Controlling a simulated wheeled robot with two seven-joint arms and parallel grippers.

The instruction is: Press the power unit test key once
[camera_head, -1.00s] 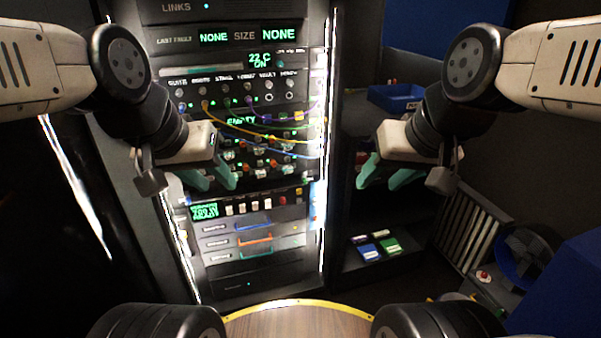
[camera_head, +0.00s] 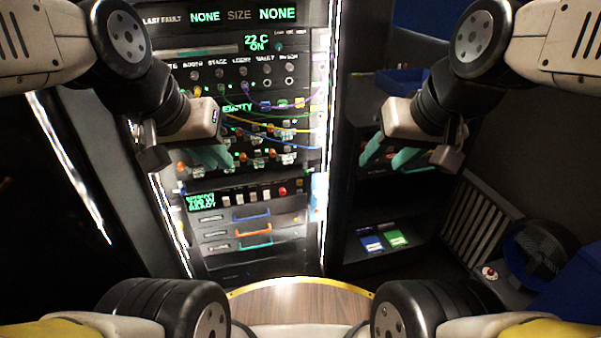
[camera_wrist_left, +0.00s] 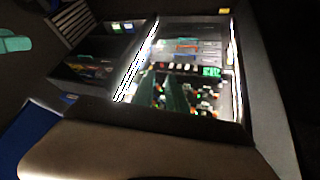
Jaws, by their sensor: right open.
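The power unit (camera_head: 245,196) is a row low in the lit rack, with a green display (camera_head: 201,201) whose last line reads READY. Several pale keys and a red one (camera_head: 283,190) sit to the right of the display. I cannot read which key is the test key. My left gripper (camera_head: 207,158) hangs in front of the rack, above the display and apart from the keys. Its teal fingers look close together; they also show in the left wrist view (camera_wrist_left: 169,96), pointing at the rack. My right gripper (camera_head: 388,156) is open and empty, right of the rack.
Coloured cables (camera_head: 270,125) cross the patch panel above the power unit. Drawers with coloured handles (camera_head: 252,232) lie below it. A shelf with blue and green boxes (camera_head: 395,238) and a fan (camera_head: 538,250) stand at the right. A round wooden top (camera_head: 300,302) is in front.

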